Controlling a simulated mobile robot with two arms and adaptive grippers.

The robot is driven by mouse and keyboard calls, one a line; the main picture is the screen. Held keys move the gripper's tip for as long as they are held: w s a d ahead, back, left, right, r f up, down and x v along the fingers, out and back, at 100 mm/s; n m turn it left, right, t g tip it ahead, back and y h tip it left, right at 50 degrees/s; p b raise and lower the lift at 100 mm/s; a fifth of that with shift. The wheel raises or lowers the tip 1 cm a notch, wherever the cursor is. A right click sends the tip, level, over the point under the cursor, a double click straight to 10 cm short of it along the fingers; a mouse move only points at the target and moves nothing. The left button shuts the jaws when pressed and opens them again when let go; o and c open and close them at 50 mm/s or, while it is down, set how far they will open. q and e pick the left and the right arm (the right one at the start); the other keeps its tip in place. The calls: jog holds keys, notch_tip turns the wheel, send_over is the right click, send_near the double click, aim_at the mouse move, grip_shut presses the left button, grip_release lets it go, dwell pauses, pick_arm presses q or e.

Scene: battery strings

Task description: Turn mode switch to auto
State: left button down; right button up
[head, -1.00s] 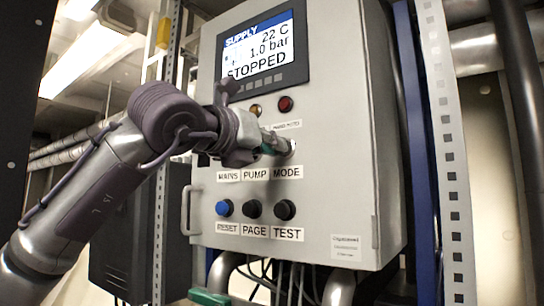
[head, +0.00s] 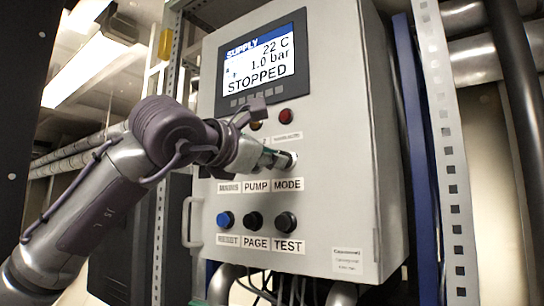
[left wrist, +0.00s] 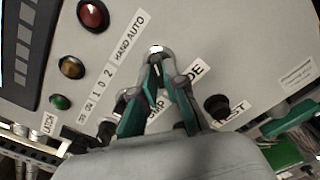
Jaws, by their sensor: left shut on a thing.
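The mode switch (head: 291,159) is on the front of the grey control cabinet, above the MODE label (head: 288,185). In the left wrist view its knob (left wrist: 156,50) lies between my fingertips, below the HAND AUTO label (left wrist: 130,36). My left gripper (head: 282,159) is shut on this knob; it also shows in the left wrist view (left wrist: 158,58) with its green fingers closed in. The fingers hide much of the knob, so I cannot tell where it points.
The cabinet screen (head: 262,62) reads SUPPLY, 22 C, 1.0 bar, STOPPED. A red lamp (head: 287,116) sits above the switch. A blue button (head: 224,219) and black buttons, including TEST (head: 286,221), lie below. A door handle (head: 187,221) sticks out at the left.

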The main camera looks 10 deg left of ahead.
pick_arm(q)
jog(key=shift+m, duration=0.8)
jog(key=c, duration=1.2)
grip_release()
jog(key=shift+s, duration=0.1)
jog(key=v, duration=1.2)
